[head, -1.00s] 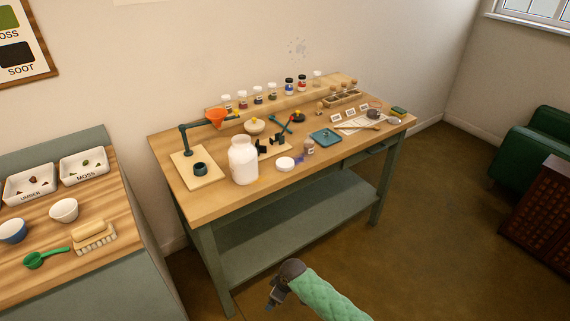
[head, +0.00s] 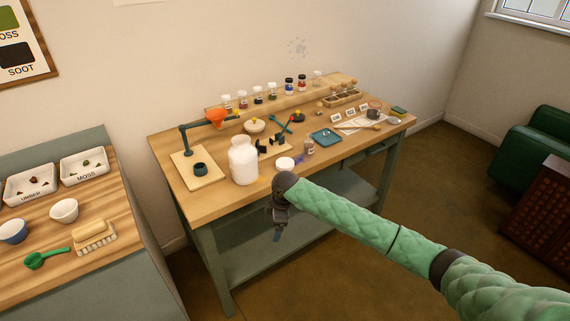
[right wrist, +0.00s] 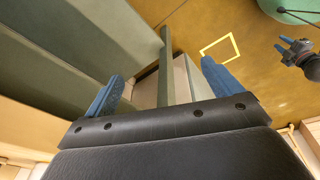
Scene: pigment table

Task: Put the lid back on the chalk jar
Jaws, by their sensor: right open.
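The large white jar (head: 243,160) stands upright near the front left of the wooden table; nothing lies visibly on its neck. A white round piece (head: 285,163), looking like its lid, lies flat on the table right of the jar, near the front edge. My right gripper (head: 279,236) hangs in front of the table edge, below the white round piece, fingers down, open and empty. Its two blue fingers stand apart in the right wrist view (right wrist: 162,88). What looks like my left gripper (right wrist: 292,50) shows small at that view's right; its jaws are unclear.
A stand with an orange funnel (head: 217,115) is behind the jar. A small brown-labelled jar (head: 309,146) and teal tray (head: 325,136) are to the right of the white piece. A lower shelf (head: 257,258) lies under the tabletop (head: 215,205). Another table is at left.

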